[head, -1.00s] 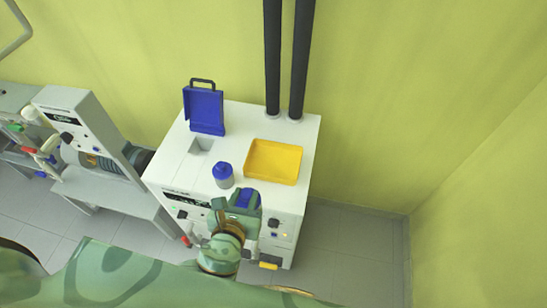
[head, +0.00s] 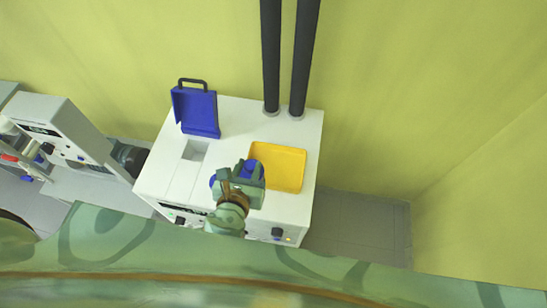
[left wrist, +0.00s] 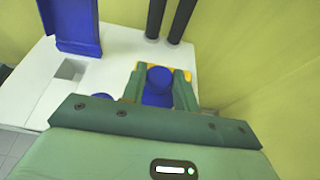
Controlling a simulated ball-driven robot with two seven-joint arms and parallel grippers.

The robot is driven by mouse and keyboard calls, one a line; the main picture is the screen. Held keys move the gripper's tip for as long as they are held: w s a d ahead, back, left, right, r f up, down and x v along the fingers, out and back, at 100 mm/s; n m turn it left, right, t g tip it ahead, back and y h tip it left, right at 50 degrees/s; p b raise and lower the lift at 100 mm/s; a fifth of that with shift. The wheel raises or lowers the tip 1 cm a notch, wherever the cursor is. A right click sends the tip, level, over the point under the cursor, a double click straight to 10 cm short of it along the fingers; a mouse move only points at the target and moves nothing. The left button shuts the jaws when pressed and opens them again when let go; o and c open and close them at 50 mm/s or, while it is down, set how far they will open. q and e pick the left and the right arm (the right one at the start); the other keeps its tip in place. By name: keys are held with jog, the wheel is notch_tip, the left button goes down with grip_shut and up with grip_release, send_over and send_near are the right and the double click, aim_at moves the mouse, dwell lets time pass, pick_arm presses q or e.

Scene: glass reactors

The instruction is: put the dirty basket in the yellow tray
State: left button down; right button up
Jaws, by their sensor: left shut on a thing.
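The yellow tray (head: 287,168) lies on the white machine top, right of centre in the head view, and looks empty where it shows. My left gripper (head: 247,172) is at the tray's left front edge in the head view, shut on a blue thing, which I take to be the dirty basket (head: 251,165). In the left wrist view the basket (left wrist: 158,86) sits between the two green fingers, with yellow tray edges showing behind it. Its lower part is hidden, and I cannot make out any dirt. My right gripper is not in view.
A blue-lidded jar (head: 213,181) stands just left of my gripper, mostly hidden; its lid shows in the left wrist view (left wrist: 102,96). A raised blue lid (head: 196,112) stands behind a square opening (head: 195,150). Two dark pipes (head: 271,60) rise behind the tray.

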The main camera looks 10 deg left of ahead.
pick_arm(q)
jog(key=w+d+f+b, duration=0.4)
jog(key=w+f+b, duration=0.8)
jog(key=b, duration=0.6)
jog(key=shift+d+f+b, duration=0.15)
jog(key=shift+f+b, duration=0.05)
jog(key=shift+b, duration=0.15)
jog(key=shift+f, duration=0.1)
jog(key=c, duration=1.1)
grip_release()
jog(key=p+v, duration=0.1)
jog(key=v, duration=1.1)
jog(key=shift+s+p, duration=0.1)
jog(key=shift+p, duration=0.25)
